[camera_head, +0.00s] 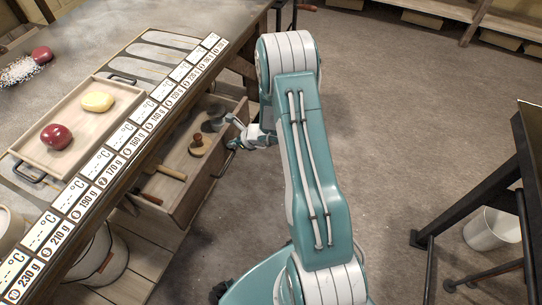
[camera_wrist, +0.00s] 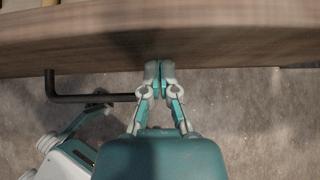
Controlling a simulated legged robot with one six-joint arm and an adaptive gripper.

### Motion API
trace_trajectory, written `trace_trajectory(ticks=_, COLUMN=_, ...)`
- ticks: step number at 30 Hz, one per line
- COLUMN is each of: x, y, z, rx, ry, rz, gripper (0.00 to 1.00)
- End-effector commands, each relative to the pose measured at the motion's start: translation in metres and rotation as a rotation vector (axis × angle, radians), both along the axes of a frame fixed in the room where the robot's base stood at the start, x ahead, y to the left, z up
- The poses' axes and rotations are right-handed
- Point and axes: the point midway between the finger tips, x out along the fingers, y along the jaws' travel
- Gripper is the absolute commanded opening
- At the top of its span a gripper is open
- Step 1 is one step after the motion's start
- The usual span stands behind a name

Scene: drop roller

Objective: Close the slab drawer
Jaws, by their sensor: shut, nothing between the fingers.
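The slab drawer (camera_head: 216,175) hangs pulled open beneath the worktable in the head view, with its front panel facing right. My gripper (camera_head: 234,134) is at the outer side of that panel, towards its far end. In the wrist view, my gripper (camera_wrist: 160,68) is shut and empty, its fingertips at the lower edge of the drawer's wooden front (camera_wrist: 215,40). I cannot tell whether they touch it. A black bar handle (camera_wrist: 95,98) sticks out from the front, left of the fingers, and its right end is hidden behind them.
The drawer holds a wooden knob-topped tool (camera_head: 198,146), a dark round item (camera_head: 213,121) and a wooden-handled tool (camera_head: 170,173). A tray (camera_head: 82,126) with a red and a yellow lump lies on the worktable. A dark stand (camera_head: 470,212) is at right; floor between is clear.

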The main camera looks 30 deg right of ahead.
Motion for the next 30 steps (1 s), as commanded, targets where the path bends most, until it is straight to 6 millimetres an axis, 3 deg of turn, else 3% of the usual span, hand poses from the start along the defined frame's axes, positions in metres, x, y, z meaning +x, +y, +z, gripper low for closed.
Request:
trace_trajectory(ticks=6, x=0.049, y=0.037, z=-0.001, rx=-0.001, ry=-0.002, rz=0.005, gripper=0.0)
trace_trajectory(ticks=15, x=0.1, y=0.073, z=0.0, rx=-0.001, ry=-0.002, rz=0.002, gripper=0.0)
trace_trajectory(ticks=21, x=0.119, y=0.086, z=0.0, rx=-0.001, ry=-0.002, rz=0.0, gripper=0.0)
trace_trajectory(ticks=30, x=0.128, y=0.093, z=0.0, rx=0.001, ry=-0.001, rz=0.0, gripper=0.0)
